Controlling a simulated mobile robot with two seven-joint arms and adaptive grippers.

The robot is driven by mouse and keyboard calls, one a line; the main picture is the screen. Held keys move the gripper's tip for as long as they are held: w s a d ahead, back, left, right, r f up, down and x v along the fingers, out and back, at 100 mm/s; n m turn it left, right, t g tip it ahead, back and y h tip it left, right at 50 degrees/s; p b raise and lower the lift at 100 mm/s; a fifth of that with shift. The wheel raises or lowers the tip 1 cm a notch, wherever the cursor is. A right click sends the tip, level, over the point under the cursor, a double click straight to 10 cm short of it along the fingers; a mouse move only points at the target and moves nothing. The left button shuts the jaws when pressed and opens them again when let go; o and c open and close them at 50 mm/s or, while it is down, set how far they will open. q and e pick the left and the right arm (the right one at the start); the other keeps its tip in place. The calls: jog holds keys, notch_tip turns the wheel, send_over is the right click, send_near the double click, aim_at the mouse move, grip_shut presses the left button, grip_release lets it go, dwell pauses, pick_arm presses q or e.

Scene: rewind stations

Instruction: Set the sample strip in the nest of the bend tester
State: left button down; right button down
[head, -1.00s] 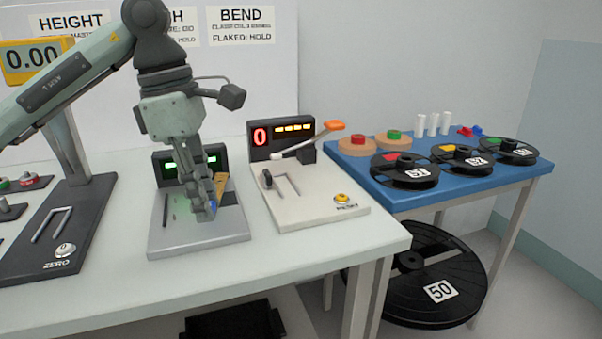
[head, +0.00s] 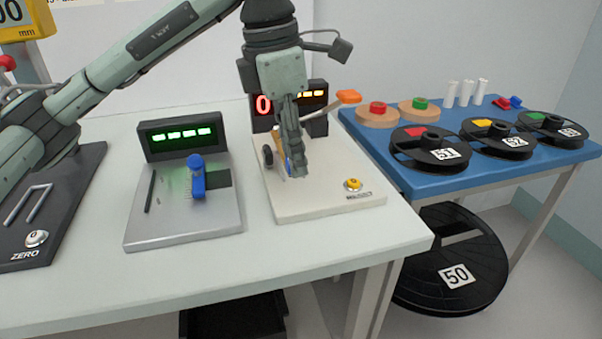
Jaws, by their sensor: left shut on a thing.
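The bend tester is a cream base (head: 330,198) with a dark display (head: 318,92) showing a red 0, an orange-ended lever (head: 349,96) and a yellow button (head: 353,184). My left gripper (head: 291,173) points down over its left part, with its fingers shut. A narrow tan piece (head: 279,140), which looks like the sample strip, shows beside the fingers, mostly hidden by them. A bit of blue shows at the fingertips. The gripper covers the nest, so I cannot tell whether the strip touches it. My right gripper is not in view.
Left of the tester stands a grey plate device (head: 180,224) with green lights and a blue upright part (head: 197,178). A dark height gauge base (head: 48,210) is further left. A blue table (head: 398,178) with several reels stands right. The front bench strip is clear.

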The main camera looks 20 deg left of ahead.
aim_at(301, 197)
pick_arm(q)
jog(key=shift+w+d+f, duration=0.2)
jog(key=shift+d+f, duration=0.2)
jog(key=shift+d, duration=0.1)
notch_tip(301, 197, down, 3)
jog(key=shift+f, duration=0.45)
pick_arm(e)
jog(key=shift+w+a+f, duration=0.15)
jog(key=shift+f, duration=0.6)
pick_arm(q)
jog(key=shift+f, duration=0.1)
